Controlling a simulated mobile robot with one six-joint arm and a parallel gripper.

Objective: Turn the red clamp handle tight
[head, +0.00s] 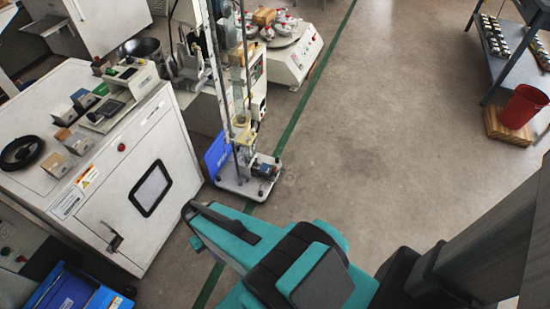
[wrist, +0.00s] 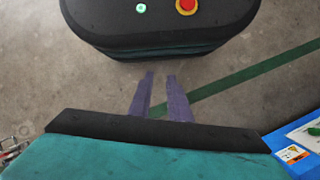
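I cannot make out a red clamp handle in either view. In the head view a tall, narrow test stand (head: 233,183) with upright rods stands on the floor left of centre. A small dark and metal unit (head: 265,168) sits on its base, too small to read in detail. My gripper shows in the wrist view as two slim purple-grey fingers (wrist: 160,75) with a gap between them and floor visible through it. It is open, empty and touches nothing. In the head view my teal and black arm fills the lower middle, and I cannot pick out the fingers there.
A large white cabinet (head: 135,165) with instruments on top stands at left; a blue bin (head: 75,290) is below it. A white machine (head: 290,60) stands at the back. A red bucket (head: 524,106) and grey rack (head: 510,65) are at right. The middle floor (head: 390,100) is clear.

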